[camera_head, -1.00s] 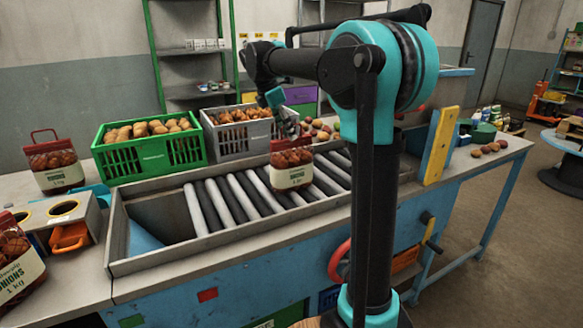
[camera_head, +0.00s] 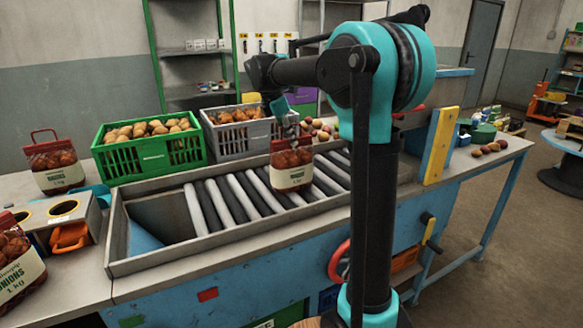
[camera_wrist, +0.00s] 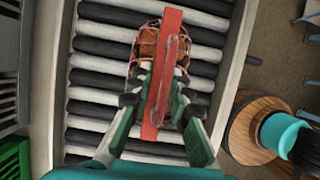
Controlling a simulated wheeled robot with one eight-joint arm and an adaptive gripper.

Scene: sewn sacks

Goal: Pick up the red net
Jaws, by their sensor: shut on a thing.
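A red net (camera_head: 291,165) of onions with a pale label stands upright at the roller bed, below my gripper (camera_head: 288,128). In the wrist view, the net (camera_wrist: 148,44) lies under a red top strip, and the fingers of my gripper (camera_wrist: 158,88) are closed on both sides of that strip. Whether the net's bottom touches the rollers (camera_head: 236,196) cannot be told. Two similar red nets are on the left: one upright (camera_head: 54,163) with a handle, and one (camera_head: 18,272) cut off by the picture's left edge.
A green crate (camera_head: 151,156) of potatoes and a grey crate (camera_head: 242,140) of onions stand behind the rollers. A yellow upright board (camera_head: 438,145) is at the right end. Loose onions lie behind and right. The left rollers are clear.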

